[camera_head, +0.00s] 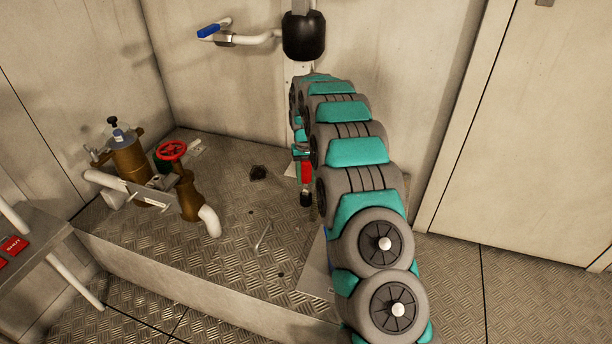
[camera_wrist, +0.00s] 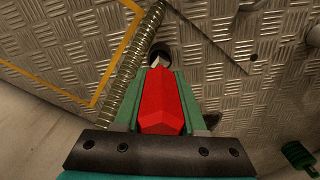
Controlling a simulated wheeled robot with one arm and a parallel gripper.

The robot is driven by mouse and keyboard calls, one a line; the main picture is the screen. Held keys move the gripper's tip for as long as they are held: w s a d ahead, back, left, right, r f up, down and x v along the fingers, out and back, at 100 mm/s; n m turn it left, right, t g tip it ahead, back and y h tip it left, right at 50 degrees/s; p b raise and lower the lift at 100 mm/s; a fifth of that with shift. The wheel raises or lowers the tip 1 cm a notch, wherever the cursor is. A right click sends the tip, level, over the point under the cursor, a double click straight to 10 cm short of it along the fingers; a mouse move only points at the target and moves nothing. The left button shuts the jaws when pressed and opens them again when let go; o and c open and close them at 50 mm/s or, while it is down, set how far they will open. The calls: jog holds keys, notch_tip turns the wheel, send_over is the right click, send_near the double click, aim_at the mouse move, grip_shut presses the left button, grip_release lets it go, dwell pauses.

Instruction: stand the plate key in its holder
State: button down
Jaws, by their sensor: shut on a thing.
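The plate key has a red faceted handle (camera_wrist: 162,102), and its handle also shows in the head view (camera_head: 306,172). My gripper (camera_wrist: 163,85) is shut on this handle, with one green finger on each side. A pale pointed tip of the key shows beyond the handle in the wrist view. A dark round piece (camera_wrist: 160,48), probably the holder, surrounds or lies behind that tip; I cannot tell whether the tip is inside it. In the head view a small black piece (camera_head: 306,199) sits just below the red handle. My arm hides much of this area.
A brass valve assembly with a red handwheel (camera_head: 171,150) stands left on the raised tread-plate platform (camera_head: 240,245). A small loose metal piece (camera_head: 263,236) lies on it. A ribbed hose or spring (camera_wrist: 130,68) runs close left of the key. A blue-handled pipe valve (camera_head: 209,31) is on the wall.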

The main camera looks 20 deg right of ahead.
aim_at(306, 162)
jog(key=shift+f, duration=1)
jog(key=shift+c, duration=2)
grip_release()
jog(key=shift+r, duration=0.1)
notch_tip(306, 162, up, 7)
jog(key=shift+b, duration=0.3)
jog(key=shift+r, duration=0.35)
jog(key=shift+s+r, duration=0.1)
